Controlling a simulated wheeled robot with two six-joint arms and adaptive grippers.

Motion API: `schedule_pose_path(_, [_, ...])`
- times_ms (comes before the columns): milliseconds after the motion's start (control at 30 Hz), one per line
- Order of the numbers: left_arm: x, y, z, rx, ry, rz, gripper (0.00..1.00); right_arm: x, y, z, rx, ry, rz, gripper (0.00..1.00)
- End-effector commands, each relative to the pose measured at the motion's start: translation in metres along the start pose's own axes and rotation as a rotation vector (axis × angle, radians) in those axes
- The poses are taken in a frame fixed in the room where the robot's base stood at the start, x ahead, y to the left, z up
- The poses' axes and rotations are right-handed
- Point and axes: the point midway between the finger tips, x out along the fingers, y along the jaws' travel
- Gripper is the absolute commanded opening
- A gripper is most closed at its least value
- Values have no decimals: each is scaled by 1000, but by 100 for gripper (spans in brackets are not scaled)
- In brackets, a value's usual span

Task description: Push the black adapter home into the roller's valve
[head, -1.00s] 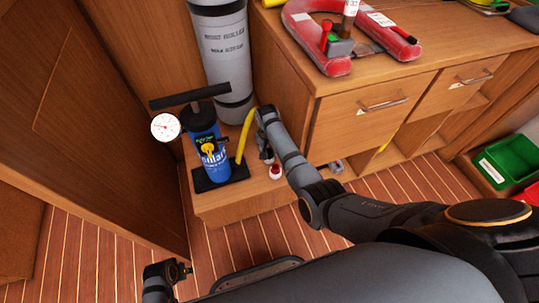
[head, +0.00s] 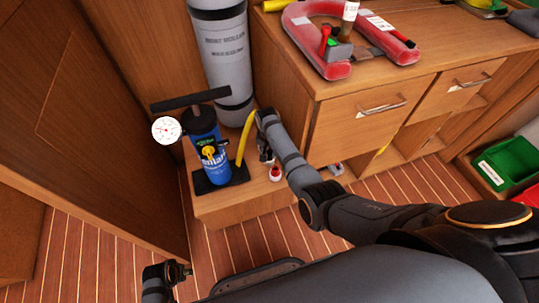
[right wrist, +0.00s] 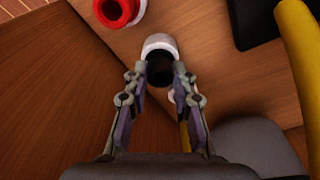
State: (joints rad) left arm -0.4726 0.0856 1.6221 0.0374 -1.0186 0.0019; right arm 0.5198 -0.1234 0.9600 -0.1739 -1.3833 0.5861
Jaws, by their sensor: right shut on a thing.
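My right gripper (head: 265,151) is low over the wooden ledge, right of the blue pump. In the right wrist view its fingers (right wrist: 160,88) are shut on the black adapter (right wrist: 160,70), a short dark cylinder. A white ring-shaped piece (right wrist: 159,42) lies just beyond the adapter, overlapping it in view; I cannot tell whether they touch or whether this is the valve. The grey roller (head: 223,60) stands upright behind the pump. My left gripper (head: 180,274) is at the lower left, away from these things; its fingers are too small to judge.
The blue pump (head: 210,150) stands on the ledge (head: 240,205) with its yellow hose (head: 244,138) arching towards my right gripper. A small red-and-white piece (head: 275,173) is close by. The cabinet (head: 350,115) bounds the right side. Floor in front is partly clear.

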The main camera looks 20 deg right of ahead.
Motion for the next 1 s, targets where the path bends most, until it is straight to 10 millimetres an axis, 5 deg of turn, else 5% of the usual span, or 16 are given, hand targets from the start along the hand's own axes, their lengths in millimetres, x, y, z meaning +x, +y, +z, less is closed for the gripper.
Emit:
schedule_pose_path(533, [-11,-1,-2,0,1,0,40,-8,0,-1,0,0,0,0])
schedule_pose_path(1000, [-60,-3,-8,0,0,0,40,-51,0,-6,0,0,0,0])
